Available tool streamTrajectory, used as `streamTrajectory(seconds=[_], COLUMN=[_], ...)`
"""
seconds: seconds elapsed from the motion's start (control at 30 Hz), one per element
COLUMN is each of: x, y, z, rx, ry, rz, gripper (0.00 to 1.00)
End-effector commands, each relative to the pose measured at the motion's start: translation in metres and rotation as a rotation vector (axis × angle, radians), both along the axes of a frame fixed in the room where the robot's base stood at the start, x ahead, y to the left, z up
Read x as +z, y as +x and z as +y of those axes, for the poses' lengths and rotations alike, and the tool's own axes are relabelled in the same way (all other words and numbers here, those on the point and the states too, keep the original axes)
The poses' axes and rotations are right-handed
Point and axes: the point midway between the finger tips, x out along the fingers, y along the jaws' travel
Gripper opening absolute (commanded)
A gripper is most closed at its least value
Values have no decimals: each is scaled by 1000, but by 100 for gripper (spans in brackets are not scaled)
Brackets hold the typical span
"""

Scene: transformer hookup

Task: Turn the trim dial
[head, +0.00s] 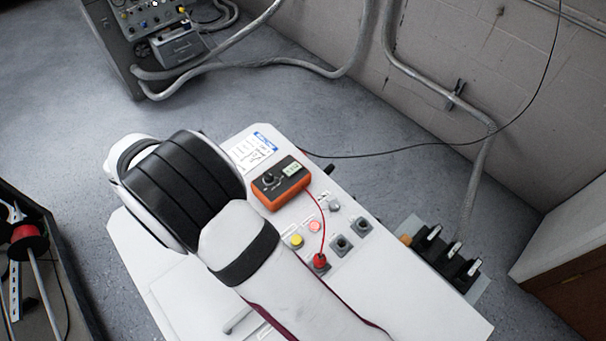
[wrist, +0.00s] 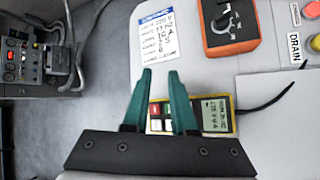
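An orange meter (head: 279,184) with a black rotary dial (head: 270,180) and a lit display lies on the white bench top; no label reading trim is legible. In the wrist view the orange meter (wrist: 212,47) is at the top right, its dial (wrist: 229,20) partly in frame. My gripper (wrist: 161,75) is open, its two green fingers apart with nothing between them. It is left of and below the orange meter in that view, over the edge of a yellow handheld unit (wrist: 232,121). In the head view my arm hides the gripper and the yellow unit.
A paper note (head: 252,152) lies beside the orange meter. A yellow button (head: 296,241), a pink-red button (head: 314,226), a grey knob (head: 334,205) and a red plug (head: 320,262) with a red lead stand nearby. Switches (head: 440,252) are at the right.

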Motion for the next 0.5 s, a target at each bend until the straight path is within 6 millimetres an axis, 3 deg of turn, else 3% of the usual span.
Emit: streamTrajectory(seconds=[0.03,0.1,0.2,0.3,0.4,0.5], x=[7,17,32,46,54,45], y=[16,23,7,-12,-20,-23], z=[-50,-132,-219,-265,-282,-284], rx=[-134,-355,-619,-782,-847,-858], ry=[15,69,220,393,500,520], rz=[63,202,386,496,540,552], gripper=[36,49,64,64,64,64])
